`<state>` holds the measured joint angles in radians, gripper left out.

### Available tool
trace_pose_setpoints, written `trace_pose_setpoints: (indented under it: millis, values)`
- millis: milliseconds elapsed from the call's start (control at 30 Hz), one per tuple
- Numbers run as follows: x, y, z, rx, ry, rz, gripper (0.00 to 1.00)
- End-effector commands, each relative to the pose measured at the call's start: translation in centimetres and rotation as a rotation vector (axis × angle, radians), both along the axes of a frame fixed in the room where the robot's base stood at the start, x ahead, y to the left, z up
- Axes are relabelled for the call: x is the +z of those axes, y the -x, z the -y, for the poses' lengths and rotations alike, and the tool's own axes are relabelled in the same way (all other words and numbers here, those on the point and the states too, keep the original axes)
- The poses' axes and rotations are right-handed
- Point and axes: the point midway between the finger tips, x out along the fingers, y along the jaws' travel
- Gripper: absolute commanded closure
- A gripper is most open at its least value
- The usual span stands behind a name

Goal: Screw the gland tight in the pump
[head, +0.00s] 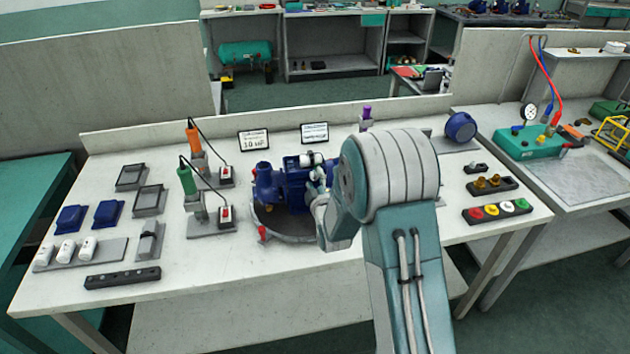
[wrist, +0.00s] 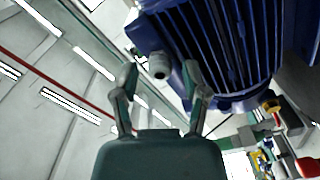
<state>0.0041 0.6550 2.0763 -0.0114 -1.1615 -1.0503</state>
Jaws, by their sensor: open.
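The blue pump (head: 268,186) with its finned motor stands on a round dark turntable (head: 285,231) in the middle of the bench. In the wrist view the motor's blue fins (wrist: 225,40) fill the upper right. A small grey gland (wrist: 159,66) sits at the motor's lower left side. My gripper (wrist: 160,73) is open, its two fingers spread to either side of the gland as seen from the wrist. I cannot tell whether a finger touches it. In the head view my arm hides the motor's right end and most of the gripper.
Left of the pump stand an orange-handled tool (head: 193,138) and a green-handled tool (head: 187,181) with cables. Trays and blue parts (head: 108,213) lie farther left.

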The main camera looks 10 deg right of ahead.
Motion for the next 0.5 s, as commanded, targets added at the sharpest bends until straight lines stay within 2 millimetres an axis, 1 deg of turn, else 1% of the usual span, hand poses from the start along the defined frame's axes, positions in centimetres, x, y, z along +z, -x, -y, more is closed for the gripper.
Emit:
trace_pose_setpoints:
  millis: [67,133,333,500]
  values:
    - [0.01,0.01,0.0,0.0,0.012,0.0,0.42]
    - [0.01,0.01,0.0,0.0,0.062,0.0,0.42]
    - [0.01,0.02,0.02,0.001,0.265,0.001,0.42]
    - [0.0,0.02,0.01,0.002,0.305,0.002,0.42]
